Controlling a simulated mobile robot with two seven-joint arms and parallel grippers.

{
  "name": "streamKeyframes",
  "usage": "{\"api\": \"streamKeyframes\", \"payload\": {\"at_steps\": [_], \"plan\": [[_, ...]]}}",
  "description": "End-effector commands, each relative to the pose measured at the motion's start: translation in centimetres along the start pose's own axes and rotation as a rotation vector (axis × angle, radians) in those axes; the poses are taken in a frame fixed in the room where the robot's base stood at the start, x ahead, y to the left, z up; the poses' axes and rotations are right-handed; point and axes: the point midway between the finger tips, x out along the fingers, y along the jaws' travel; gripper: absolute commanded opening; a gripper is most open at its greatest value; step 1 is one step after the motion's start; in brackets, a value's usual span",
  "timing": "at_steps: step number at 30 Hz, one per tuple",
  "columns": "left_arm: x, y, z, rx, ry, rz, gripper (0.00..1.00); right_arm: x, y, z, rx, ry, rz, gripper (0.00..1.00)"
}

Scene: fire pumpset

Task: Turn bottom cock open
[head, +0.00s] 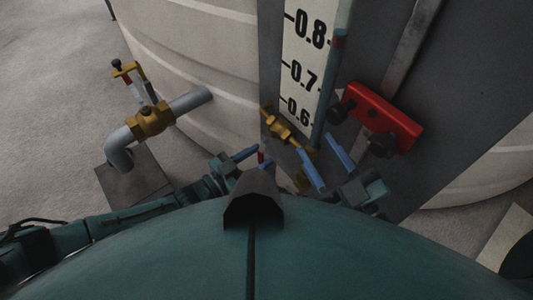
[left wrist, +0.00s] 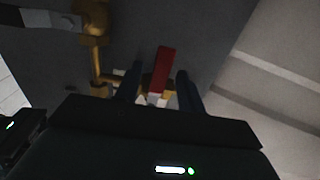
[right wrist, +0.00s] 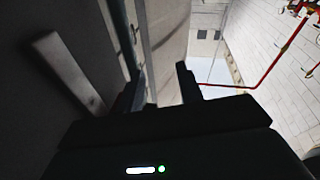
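The level gauge's brass bottom fitting (head: 279,124) sits below the 0.6 mark, with more brass lower down, partly hidden behind my right fingers. In the left wrist view a red lever handle (left wrist: 162,70) stands in front of brass parts (left wrist: 98,70); a bit of red also shows in the head view (head: 261,156). My left gripper (head: 258,158) is open, its fingers on both sides of the red handle with gaps visible. Whether the handle reaches fully between the tips is unclear. My right gripper (head: 324,156) is open and empty beside the gauge's lower end.
The gauge's scale board (head: 308,65) rises above the fitting. A red block with black knobs (head: 376,118) is at its right. A brass valve on a grey pipe (head: 150,121) stands at the left by the pale tank (head: 190,40). Floor at far left is clear.

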Motion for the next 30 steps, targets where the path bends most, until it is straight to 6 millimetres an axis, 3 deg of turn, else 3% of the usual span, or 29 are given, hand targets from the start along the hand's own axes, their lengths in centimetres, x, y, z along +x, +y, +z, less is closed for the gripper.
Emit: {"api": "streamKeyframes", "payload": {"at_steps": [6, 17, 30], "plan": [[2.6, 0.0, 0.1, -0.001, 0.000, 0.000, 0.39, 0.1, -0.1, -0.1, 0.011, 0.011, -0.012, 0.36], [3.1, 0.0, -0.1, 0.000, 0.000, 0.000, 0.39, 0.1, -0.3, -0.1, 0.018, 0.010, -0.017, 0.36], [3.0, 0.0, 0.0, 0.000, 0.000, -0.001, 0.04, 0.1, -0.3, -0.1, 0.019, 0.012, -0.014, 0.36]]}}
